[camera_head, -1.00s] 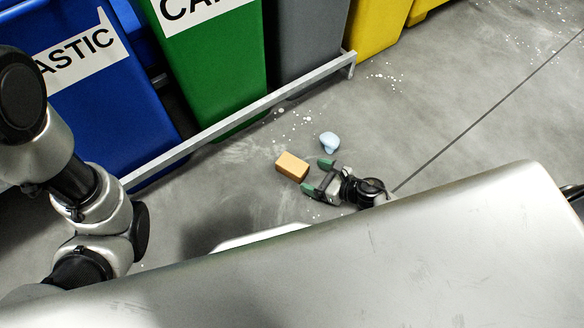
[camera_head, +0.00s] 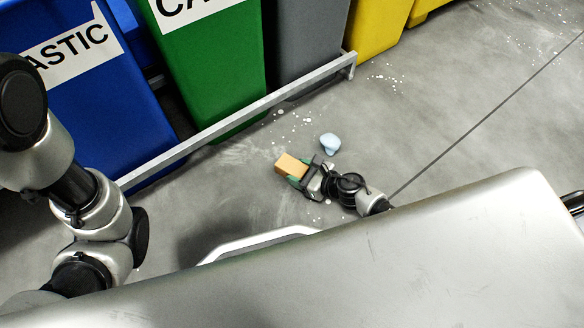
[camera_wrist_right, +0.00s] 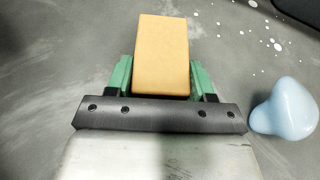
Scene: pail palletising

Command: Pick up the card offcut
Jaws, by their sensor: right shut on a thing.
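The card offcut (camera_head: 289,164) is a small tan-orange block on or just above the grey floor, in front of the green bin. It also shows in the right wrist view (camera_wrist_right: 161,52), upright in the picture between the green fingertips. My right gripper (camera_head: 297,172) is shut on it, with one finger against each side; the rear end of the block lies between the fingers. It also fills the lower middle of the right wrist view (camera_wrist_right: 161,80). I cannot tell whether the block has left the floor. My left gripper is not in view; only my left arm shows at the left.
A pale blue lump (camera_head: 330,143) lies on the floor close beside the right gripper. White specks dot the floor. Open floor lies to the right.

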